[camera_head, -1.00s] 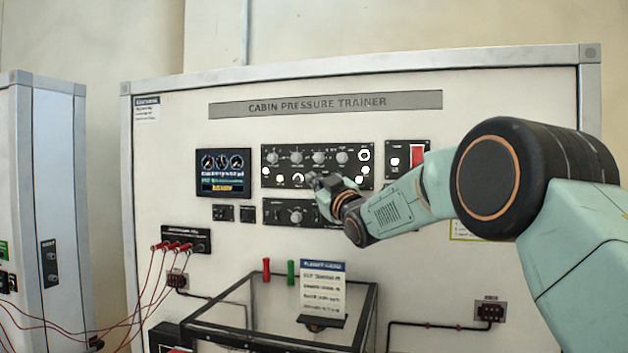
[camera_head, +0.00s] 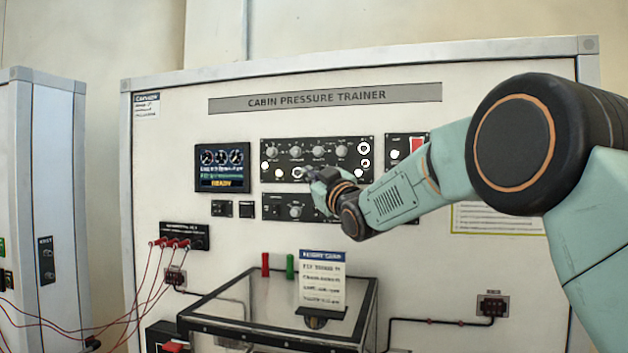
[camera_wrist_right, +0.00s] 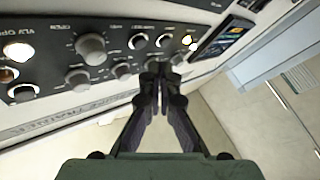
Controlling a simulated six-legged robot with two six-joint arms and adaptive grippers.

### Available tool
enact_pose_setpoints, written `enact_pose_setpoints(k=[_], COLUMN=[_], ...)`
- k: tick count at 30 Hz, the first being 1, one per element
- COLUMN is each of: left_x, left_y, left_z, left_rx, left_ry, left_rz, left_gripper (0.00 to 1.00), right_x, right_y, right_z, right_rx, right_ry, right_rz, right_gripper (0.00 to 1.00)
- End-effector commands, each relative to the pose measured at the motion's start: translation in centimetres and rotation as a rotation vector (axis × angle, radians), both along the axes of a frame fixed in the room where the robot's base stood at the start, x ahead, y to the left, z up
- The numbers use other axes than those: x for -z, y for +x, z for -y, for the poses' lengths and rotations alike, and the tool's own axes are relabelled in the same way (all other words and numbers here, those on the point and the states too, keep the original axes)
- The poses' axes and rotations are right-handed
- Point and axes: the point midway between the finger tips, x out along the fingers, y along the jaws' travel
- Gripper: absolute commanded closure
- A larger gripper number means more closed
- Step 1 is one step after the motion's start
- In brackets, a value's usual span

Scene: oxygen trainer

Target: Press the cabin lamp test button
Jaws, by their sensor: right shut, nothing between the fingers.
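The black control panel (camera_head: 352,151) on the cabin pressure trainer holds a row of grey knobs and several round white buttons and lamps. Its labels are too small for me to tell which is the cabin lamp test button. My right gripper (camera_head: 312,175) is shut and empty, its tips in front of the panel's lower edge, beside the lower row of buttons. My left gripper is out of view.
A display reading READY (camera_head: 222,168) is left of the panel. A second knob panel (camera_head: 275,207) lies below. A glass-topped box (camera_head: 232,290) with a card (camera_head: 322,278) juts out underneath. Red cables (camera_head: 145,290) hang at left.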

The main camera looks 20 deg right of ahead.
Motion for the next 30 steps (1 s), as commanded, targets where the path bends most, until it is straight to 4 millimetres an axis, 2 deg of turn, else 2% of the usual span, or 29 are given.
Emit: enact_pose_setpoints(k=[1, 10, 30], left_x=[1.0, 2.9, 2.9], left_y=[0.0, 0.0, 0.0], left_z=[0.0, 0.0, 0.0], left_rx=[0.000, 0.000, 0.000], left_ry=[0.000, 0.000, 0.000], left_rz=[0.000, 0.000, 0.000], left_gripper=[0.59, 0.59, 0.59], right_x=[0.5, 0.4, 0.2], right_y=[-0.4, -2.4, -2.7], right_z=[-0.3, -1.7, -1.9], right_rx=[-0.001, 0.000, 0.000], right_ry=[-0.001, -0.002, -0.002], right_rz=[0.001, 0.000, -0.001], right_gripper=[1.00, 1.00, 1.00])
